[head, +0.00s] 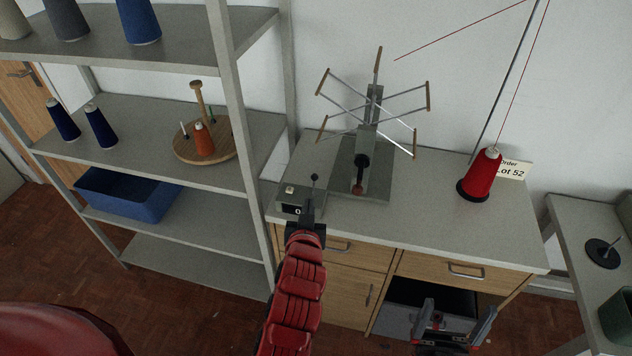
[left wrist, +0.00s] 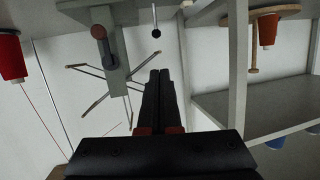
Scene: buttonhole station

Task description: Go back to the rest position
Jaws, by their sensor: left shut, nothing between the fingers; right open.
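My left gripper (head: 309,204) is shut and empty. It is over the front left edge of the worktop (head: 425,205), beside a small dark counter box (head: 291,209) and just below a thin lever with a black ball knob (head: 314,177). In the left wrist view its fingers (left wrist: 160,74) are closed together, and the black knob (left wrist: 156,33) shows apart from them. I cannot tell the exact gap in depth. My right gripper (head: 456,318) is open and empty, low in front of the open bay under the worktop.
A red cone (head: 482,175) stands to the right by a lot card (head: 513,169). A grey shelf (head: 190,35) with cones and a blue bin (head: 125,195) is close on the left.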

